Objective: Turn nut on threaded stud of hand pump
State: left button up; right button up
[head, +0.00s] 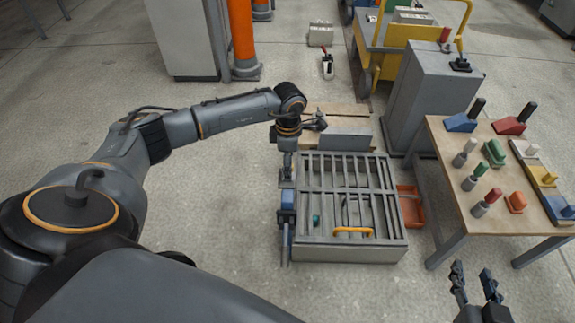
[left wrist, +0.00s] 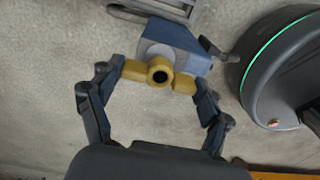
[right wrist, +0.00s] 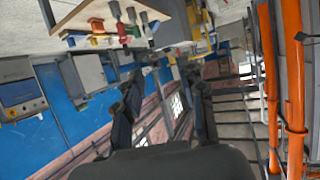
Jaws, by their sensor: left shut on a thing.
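The hand pump is a blue block with a grey round face in the left wrist view (left wrist: 176,42). In the head view the pump (head: 287,201) is at the left side of the grey mould. A brass-yellow winged nut (left wrist: 160,70) with a dark centre hole faces the left wrist camera. My left gripper (left wrist: 159,82) is shut on the nut, one finger at each wing. The threaded stud is not clearly seen. My right gripper (head: 474,284) is open and empty at the lower right, far from the pump; its spread fingers show in the right wrist view (right wrist: 160,105).
A wooden table (head: 480,190) with coloured tools is further right. Floor left of the mould is clear.

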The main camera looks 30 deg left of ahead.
pick_arm(q)
jog(key=shift+r+p, duration=0.35)
jog(key=shift+r, duration=0.15)
jog(key=shift+r+p, duration=0.55)
jog(key=shift+r, duration=0.1)
jog(key=shift+r+p, duration=0.4)
jog(key=shift+r, duration=0.15)
jog(key=shift+r+p, duration=0.35)
jog(key=shift+r, duration=0.1)
pick_arm(e)
jog(key=s+d+f+g+h, duration=0.1)
jog(key=s+d+f+g, duration=0.1)
jog(key=s+f+g, duration=0.2)
jog(key=s+d+f+g+h, duration=0.1)
jog(key=s+f+g, duration=0.3)
jog(key=s, duration=0.5)
jog(key=shift+s+d+f+m+g, duration=0.3)
jog(key=shift+d+g, duration=0.1)
jog(key=shift+d, duration=0.5)
jog(key=shift+w, duration=0.1)
